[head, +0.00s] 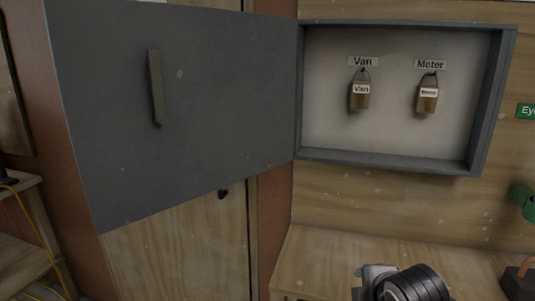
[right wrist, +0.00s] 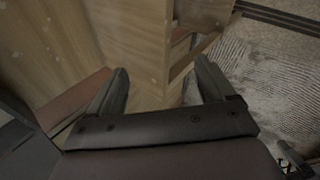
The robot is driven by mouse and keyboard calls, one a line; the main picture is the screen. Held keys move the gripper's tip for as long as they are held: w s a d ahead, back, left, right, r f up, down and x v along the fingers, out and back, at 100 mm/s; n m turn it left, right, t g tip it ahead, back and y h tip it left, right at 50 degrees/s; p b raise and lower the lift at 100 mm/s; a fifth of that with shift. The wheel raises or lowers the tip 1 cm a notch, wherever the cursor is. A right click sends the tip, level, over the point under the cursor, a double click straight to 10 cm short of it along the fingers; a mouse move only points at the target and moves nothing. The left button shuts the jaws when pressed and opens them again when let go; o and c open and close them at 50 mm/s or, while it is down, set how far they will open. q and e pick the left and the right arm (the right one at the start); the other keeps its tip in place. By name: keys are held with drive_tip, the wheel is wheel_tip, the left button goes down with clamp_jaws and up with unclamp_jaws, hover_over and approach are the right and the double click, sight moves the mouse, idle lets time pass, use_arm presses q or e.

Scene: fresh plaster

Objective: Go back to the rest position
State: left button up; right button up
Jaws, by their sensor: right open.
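My right gripper (right wrist: 160,78) shows in the right wrist view with its two fingers spread apart and nothing between them. It points past the edge of a wooden surface. In the head view, a grey and black part of my own arm shows at the bottom edge, but no gripper fingers show there. My left gripper is in neither view. A grey wall cabinet (head: 311,90) stands open in the head view.
The cabinet's grey door (head: 195,100) is swung out to the left. A wooden bench top (head: 320,262) lies below the cabinet. A shelf with cables (head: 25,225) stands at the far left. A green object (head: 523,200) is at the right edge. Streaked floor (right wrist: 270,75) shows in the right wrist view.

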drive_tip(key=s+d+f+m+g, duration=0.1)
drive_tip(key=s+d+f+m, duration=0.1)
drive_tip(key=s+f+m, duration=0.5)
drive_tip(key=s+d+f+m+g, duration=0.15)
drive_tip(key=s+m, duration=0.25)
drive_tip(key=s, duration=0.6)
drive_tip(key=s+d+f+m+g, duration=0.1)
drive_tip(key=s+f+m+g, duration=0.1)
drive_tip(key=s+f+m, duration=0.55)
drive_tip(key=w+a+f+n+t+y, duration=0.2)
drive_tip(key=w+f+n+t, duration=0.1)
drive_tip(key=w+f+t, duration=0.2)
drive_tip(key=shift+a+f+t, duration=0.35)
drive_tip(key=shift+f+t, duration=0.65)
drive_tip(key=shift+t, duration=0.05)
drive_tip(key=shift+w, duration=0.15)
